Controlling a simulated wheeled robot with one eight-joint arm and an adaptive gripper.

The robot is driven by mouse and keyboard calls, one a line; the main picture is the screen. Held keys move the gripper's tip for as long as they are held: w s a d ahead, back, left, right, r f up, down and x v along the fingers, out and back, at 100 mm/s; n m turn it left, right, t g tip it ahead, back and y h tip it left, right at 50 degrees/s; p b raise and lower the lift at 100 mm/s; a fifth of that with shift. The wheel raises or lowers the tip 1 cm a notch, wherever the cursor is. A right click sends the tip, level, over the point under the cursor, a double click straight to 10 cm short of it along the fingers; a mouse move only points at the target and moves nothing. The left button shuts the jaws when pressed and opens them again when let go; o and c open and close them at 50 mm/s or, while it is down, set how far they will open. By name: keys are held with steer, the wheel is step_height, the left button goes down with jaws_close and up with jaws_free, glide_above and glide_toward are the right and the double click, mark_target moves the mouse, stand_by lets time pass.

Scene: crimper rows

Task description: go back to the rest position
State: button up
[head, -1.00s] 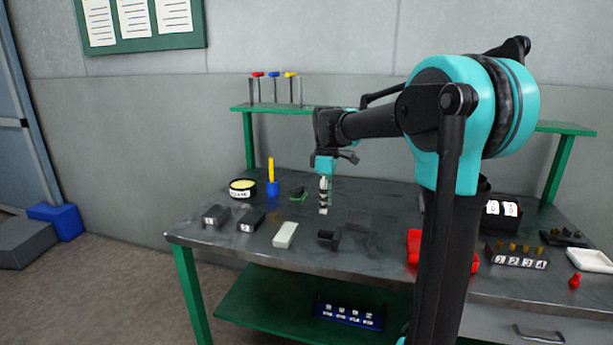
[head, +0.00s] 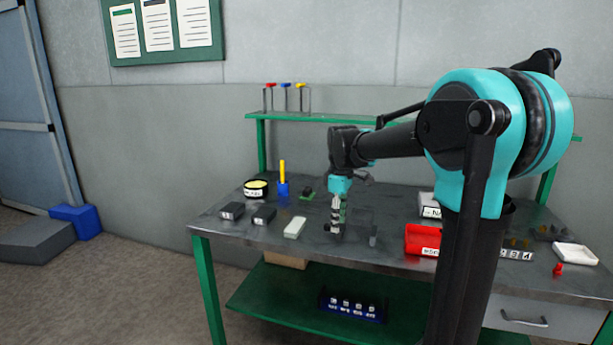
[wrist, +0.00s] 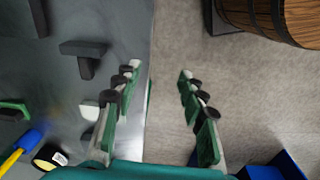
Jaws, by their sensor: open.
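My gripper (head: 338,232) hangs from the arm over the front part of the grey workbench (head: 265,245), with its fingers pointing down. In the wrist view its two green-and-grey fingers (wrist: 160,72) stand apart with nothing between them. A black bracket-like piece (wrist: 84,55) lies on the bench to the left of the fingers there. A pale block (head: 295,227) lies left of the gripper in the head view.
Black boxes (head: 232,211), a round tin (head: 256,189) and a blue holder with a yellow stick (head: 283,188) stand on the left of the bench. In the wrist view, a wooden barrel (wrist: 268,18) and blue box (wrist: 275,168) stand across clear floor.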

steer(key=s+d+f+m+t, duration=0.1)
steer(key=s+d+f+m, duration=0.2)
steer(key=s+f, duration=0.3)
steer(key=s+d+f+m+t, duration=0.1)
steer(key=s+d+f+m, duration=0.2)
steer(key=s, duration=0.6)
steer(key=s+d+f+m+t, duration=0.1)
steer(key=s+d+f+m, duration=0.2)
steer(key=s+f+m, duration=0.4)
step_height(320, 180, down, 2)
steer(key=shift+s+d+f+t, duration=0.25)
steer(key=shift+s+t, duration=0.05)
steer(key=shift+t, duration=0.1)
